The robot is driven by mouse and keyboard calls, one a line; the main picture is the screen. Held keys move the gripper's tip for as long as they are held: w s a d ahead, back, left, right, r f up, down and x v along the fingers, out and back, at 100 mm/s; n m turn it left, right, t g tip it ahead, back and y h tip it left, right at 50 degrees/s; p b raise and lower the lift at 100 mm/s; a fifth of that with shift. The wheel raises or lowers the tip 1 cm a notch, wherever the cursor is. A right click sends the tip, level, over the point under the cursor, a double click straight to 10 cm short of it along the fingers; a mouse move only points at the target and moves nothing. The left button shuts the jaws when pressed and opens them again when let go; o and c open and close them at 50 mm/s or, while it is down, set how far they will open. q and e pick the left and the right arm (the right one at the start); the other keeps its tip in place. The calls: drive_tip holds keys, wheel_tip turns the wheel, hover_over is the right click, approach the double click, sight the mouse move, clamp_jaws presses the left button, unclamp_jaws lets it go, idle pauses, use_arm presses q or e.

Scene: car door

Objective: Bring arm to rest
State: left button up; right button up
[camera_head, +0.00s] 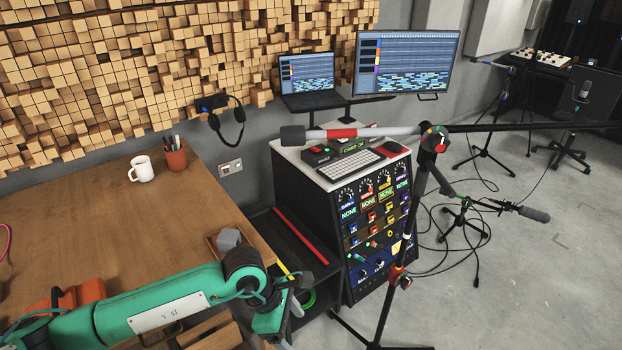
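My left arm, green with dark joints, comes in from the lower left over the wooden desk. My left gripper (290,297) is at the desk's right end, in front of the dark rack; its fingers are small and partly hidden by the arm, so I cannot tell whether it is open. No object shows clearly in it. A stand (420,180) with a long boom arm (385,131) rises to the right of my gripper, apart from it. The boom is nearly level, with a red band and a dark left end, and passes in front of the rack top. My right gripper is out of view.
The wooden desk (95,225) holds a white mug (142,168) and a pen cup (174,155). The rack (375,220) carries a keyboard (350,164). A laptop (308,80) and monitor (405,62) stand behind. Stands and cables lie right; the floor (560,280) at lower right is clear.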

use_arm(q)
drive_tip(key=w+d+f+n+t+h, duration=0.4)
drive_tip(key=w+f+n+h, duration=0.6)
drive_tip(key=n, duration=0.7)
drive_tip(key=s+a+f+n+t+y, duration=0.2)
drive_tip(key=a+f+n+t+y, duration=0.2)
drive_tip(key=a+f+n, duration=0.5)
drive_tip(key=s+a+f+n+t+y, duration=0.1)
drive_tip(key=a+f+n+t+y, duration=0.35)
drive_tip(key=f+n, duration=0.85)
drive_tip(key=s+a+f+n+g+y, duration=0.2)
drive_tip(key=s+a+f+n, duration=0.25)
drive_tip(key=s+f, duration=0.4)
drive_tip(key=s+a+f+n+g+y, duration=0.25)
drive_tip(key=s+a+f, duration=0.25)
drive_tip(key=s+f, duration=0.4)
drive_tip(key=s+a+f+n+g, duration=0.1)
drive_tip(key=s+f+n+g, duration=0.1)
drive_tip(key=s, duration=0.7)
drive_tip(key=s+a+f+n+g+y, duration=0.1)
drive_tip(key=s+f+n+g, duration=0.1)
drive_tip(key=s, duration=0.7)
drive_tip(key=s+a+f+n+g, duration=0.1)
drive_tip(key=s+f+n+g, duration=0.1)
drive_tip(key=s, duration=0.7)
drive_tip(key=shift+a+f+n+y, duration=0.25)
drive_tip(key=shift+f+n+y, duration=0.15)
drive_tip(key=shift+f+n, duration=0.1)
